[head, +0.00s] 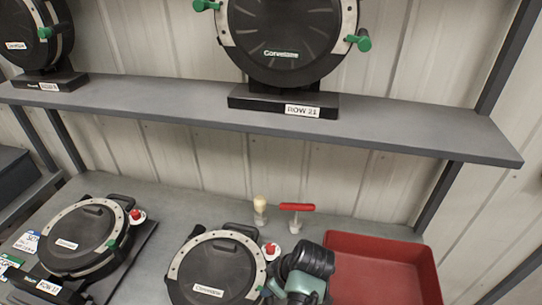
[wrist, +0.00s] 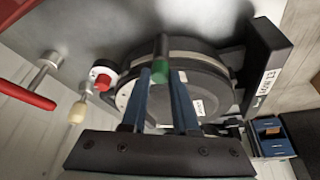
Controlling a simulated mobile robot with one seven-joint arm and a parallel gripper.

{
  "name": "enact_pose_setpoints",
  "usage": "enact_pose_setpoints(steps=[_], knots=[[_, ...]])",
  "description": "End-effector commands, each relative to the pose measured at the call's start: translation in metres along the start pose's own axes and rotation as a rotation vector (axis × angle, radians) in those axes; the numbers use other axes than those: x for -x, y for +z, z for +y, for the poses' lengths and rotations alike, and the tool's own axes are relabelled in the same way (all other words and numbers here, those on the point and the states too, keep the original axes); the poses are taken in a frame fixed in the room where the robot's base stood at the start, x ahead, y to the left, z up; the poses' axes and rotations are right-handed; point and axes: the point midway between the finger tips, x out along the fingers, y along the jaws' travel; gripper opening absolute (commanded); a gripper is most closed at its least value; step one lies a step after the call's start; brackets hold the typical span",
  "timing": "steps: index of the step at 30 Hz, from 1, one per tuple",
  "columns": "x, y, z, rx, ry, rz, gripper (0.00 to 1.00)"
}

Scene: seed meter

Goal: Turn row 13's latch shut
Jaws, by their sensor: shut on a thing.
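Row 13's seed meter (wrist: 205,75) is a round black drum with a pale rim, on a black stand whose label (wrist: 270,82) is seen sideways in the wrist view. Its green latch knob (wrist: 162,47) stands at the rim. My gripper (wrist: 161,78) has its two blue fingers on either side of the latch and is shut on it. In the head view the meter (head: 212,268) is at the bottom middle, cut off by the frame edge. My arm's dark wrist is at its right side, and the fingers are hard to make out there.
A red tray (head: 385,245) lies to the right. A red-handled tool (head: 297,208) and a pale-handled tool (head: 260,204) stand behind. A red knob on a white base (head: 270,249) is beside the meter. Another meter (head: 85,240) stands left. A shelf (head: 180,112) with more meters is above.

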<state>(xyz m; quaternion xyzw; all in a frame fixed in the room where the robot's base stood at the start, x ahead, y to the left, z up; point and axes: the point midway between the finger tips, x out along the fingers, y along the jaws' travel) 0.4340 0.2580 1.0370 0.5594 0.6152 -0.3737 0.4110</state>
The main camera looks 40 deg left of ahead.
Motion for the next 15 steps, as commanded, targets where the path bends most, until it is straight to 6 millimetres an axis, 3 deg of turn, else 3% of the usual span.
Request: enact_pose_setpoints(steps=[5, 6, 9, 11, 15], knots=[[0.0009, -0.0011, 0.0006, 0.002, 0.002, 0.002, 0.00], [0.0009, -0.0011, 0.0006, 0.002, 0.002, 0.002, 0.32], [0.0008, -0.0009, 0.0005, 0.001, 0.002, 0.001, 0.50], [0.0006, -0.0007, 0.0004, 0.000, 0.001, 0.001, 0.58], [0.0003, -0.0004, 0.0002, 0.000, 0.001, 0.000, 0.58]])
